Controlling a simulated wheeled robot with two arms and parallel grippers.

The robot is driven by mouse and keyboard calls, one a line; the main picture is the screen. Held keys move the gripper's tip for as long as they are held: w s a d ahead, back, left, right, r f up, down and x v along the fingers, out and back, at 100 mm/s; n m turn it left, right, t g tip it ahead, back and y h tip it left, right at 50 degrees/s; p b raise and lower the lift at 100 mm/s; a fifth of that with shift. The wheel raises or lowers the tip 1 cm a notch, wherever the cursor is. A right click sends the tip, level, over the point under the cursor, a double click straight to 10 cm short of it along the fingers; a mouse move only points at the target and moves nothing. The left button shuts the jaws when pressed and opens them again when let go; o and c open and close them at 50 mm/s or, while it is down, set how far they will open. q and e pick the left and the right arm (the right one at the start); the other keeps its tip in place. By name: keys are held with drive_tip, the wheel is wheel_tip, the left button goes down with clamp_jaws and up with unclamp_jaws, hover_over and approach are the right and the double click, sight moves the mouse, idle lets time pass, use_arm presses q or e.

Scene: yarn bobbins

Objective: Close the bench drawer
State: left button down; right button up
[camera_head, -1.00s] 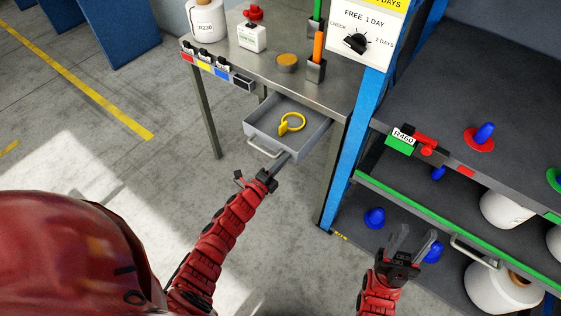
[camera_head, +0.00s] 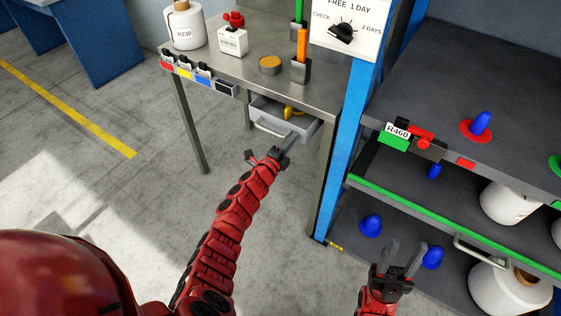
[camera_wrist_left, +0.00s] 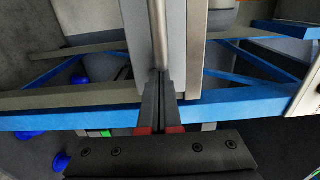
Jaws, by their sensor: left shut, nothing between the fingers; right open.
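The grey bench drawer (camera_head: 265,113) is partly open under the bench top (camera_head: 255,80). My right gripper (camera_head: 406,258) is open and empty, before the rack.
A blue post (camera_head: 345,140) and the shelf rack (camera_head: 450,85) stand close on the right. The floor at left is clear.

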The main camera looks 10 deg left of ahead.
sight(303, 125)
use_arm(q)
drive_tip(key=b+x, duration=0.4)
drive_tip(key=x, duration=0.3)
drive_tip(key=shift+w+f, duration=0.1)
drive_tip(key=shift+f, duration=0.05)
drive_tip(key=shift+r, duration=0.45)
